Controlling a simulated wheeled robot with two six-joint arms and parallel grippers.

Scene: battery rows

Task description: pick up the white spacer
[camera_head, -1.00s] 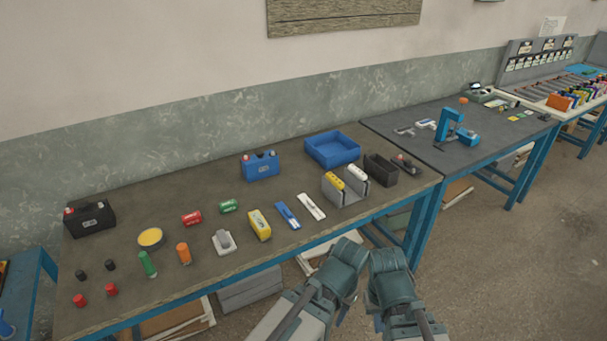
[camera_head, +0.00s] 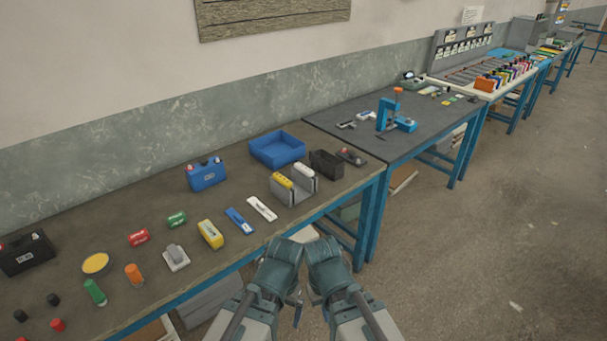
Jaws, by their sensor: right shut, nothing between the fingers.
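The white spacer (camera_head: 262,208) is a thin flat white strip lying on the dark workbench top (camera_head: 210,270), near its front edge. A similar blue strip (camera_head: 239,220) lies just left of it. My two arms are folded at the bottom middle, in front of the bench and apart from the spacer. My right gripper (camera_head: 316,302) is shut and empty, mostly hidden among the arm links. My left gripper (camera_head: 297,308) is largely hidden by its own arm, so its jaws cannot be made out.
A grey holder (camera_head: 296,195) with yellow and white cells stands right of the spacer. A yellow block (camera_head: 210,234) stands left of it. A blue tray (camera_head: 277,149), a blue battery (camera_head: 206,174) and a black box (camera_head: 326,164) stand farther back. Open floor lies to the right.

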